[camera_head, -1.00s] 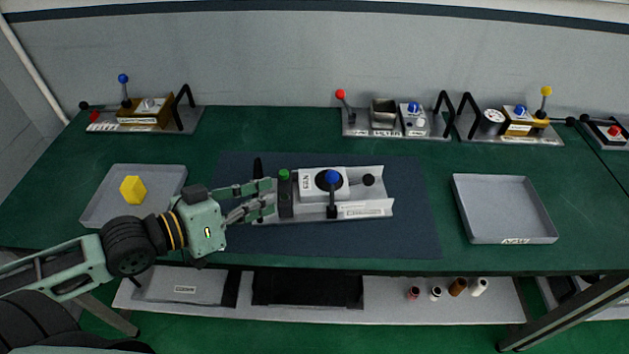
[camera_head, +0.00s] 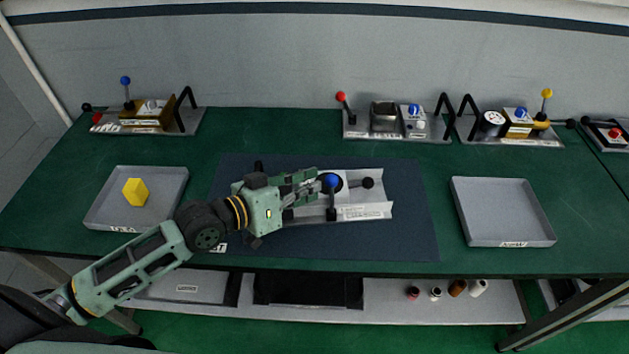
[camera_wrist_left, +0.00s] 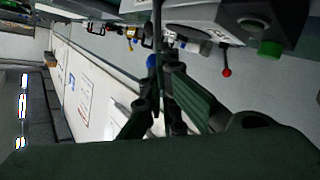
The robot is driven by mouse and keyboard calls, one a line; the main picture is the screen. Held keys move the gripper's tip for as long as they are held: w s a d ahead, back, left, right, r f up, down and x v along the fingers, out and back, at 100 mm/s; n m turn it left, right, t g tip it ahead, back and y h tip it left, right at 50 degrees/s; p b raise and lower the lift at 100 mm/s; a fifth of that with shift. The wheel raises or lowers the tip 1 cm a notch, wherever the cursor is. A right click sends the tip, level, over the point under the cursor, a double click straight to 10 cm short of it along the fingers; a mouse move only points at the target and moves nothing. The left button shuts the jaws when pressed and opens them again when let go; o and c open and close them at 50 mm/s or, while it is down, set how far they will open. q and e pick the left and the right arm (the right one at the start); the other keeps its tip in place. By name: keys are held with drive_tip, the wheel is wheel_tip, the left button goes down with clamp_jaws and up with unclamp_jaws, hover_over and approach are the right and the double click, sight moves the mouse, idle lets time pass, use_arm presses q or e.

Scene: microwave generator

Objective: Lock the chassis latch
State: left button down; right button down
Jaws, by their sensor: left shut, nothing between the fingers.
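The silver chassis (camera_head: 365,207) lies on the dark mat. In the left wrist view, a blue knob (camera_wrist_left: 152,61) shows beside the fingers and the green knob (camera_wrist_left: 270,48) at upper right. My right gripper is not in view.
A grey tray (camera_head: 98,217) with a yellow block (camera_head: 135,192) stands left. An empty grey tray (camera_head: 506,240) stands right. Several devices with levers and handles line the back of the green table. The mat right of the chassis is clear.

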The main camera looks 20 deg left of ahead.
use_arm(q)
drive_tip(key=shift+x, duration=0.85)
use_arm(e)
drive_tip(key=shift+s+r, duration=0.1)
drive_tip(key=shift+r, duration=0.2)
